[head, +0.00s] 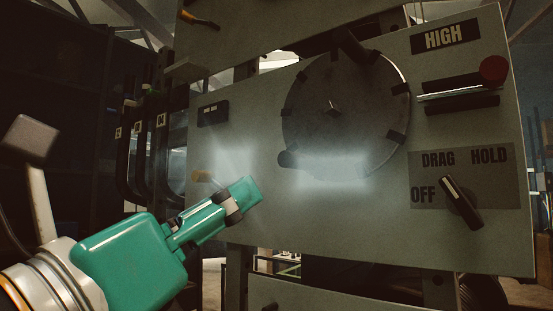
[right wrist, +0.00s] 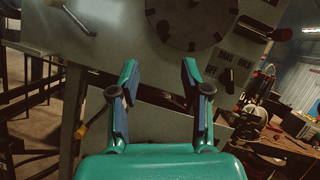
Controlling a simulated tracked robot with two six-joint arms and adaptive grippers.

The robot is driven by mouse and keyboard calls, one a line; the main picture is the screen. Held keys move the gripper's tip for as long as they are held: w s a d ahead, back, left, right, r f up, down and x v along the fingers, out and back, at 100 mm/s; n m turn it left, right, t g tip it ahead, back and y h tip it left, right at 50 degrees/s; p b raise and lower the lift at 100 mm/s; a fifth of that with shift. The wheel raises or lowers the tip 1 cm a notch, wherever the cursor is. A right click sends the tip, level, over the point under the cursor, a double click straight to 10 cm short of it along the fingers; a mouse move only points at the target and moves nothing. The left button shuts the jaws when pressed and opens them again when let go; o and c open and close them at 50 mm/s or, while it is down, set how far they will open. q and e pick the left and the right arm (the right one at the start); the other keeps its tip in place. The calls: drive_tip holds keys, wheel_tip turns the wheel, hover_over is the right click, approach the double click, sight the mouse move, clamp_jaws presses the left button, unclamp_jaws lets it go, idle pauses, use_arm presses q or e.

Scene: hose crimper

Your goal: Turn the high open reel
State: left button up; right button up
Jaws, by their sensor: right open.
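The high reel is a round grey disc (head: 345,125) with dark blocks around its rim, on an upright panel (head: 265,225) marked HIGH. The disc is cut off at the top of the right wrist view (right wrist: 190,22). My right gripper (head: 248,191) is green and stands in front of the panel, below and left of the disc, apart from it. In the right wrist view the gripper (right wrist: 160,68) is open, with nothing between its fingers. My left gripper is not in view.
A dial (head: 461,203) marked OFF, DRAG and HOLD is at the panel's lower right. A red knob (head: 493,69) is above it. A small orange-yellow handle (head: 201,176) sits left of the reel, close to my gripper. Dark looped handles (head: 135,155) stand further left.

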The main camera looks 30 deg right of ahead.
sight(294, 161)
drive_tip(key=p+x, duration=0.5)
drive_tip(key=x, duration=1.1)
drive_tip(key=shift+d, duration=0.4)
clamp_jaws()
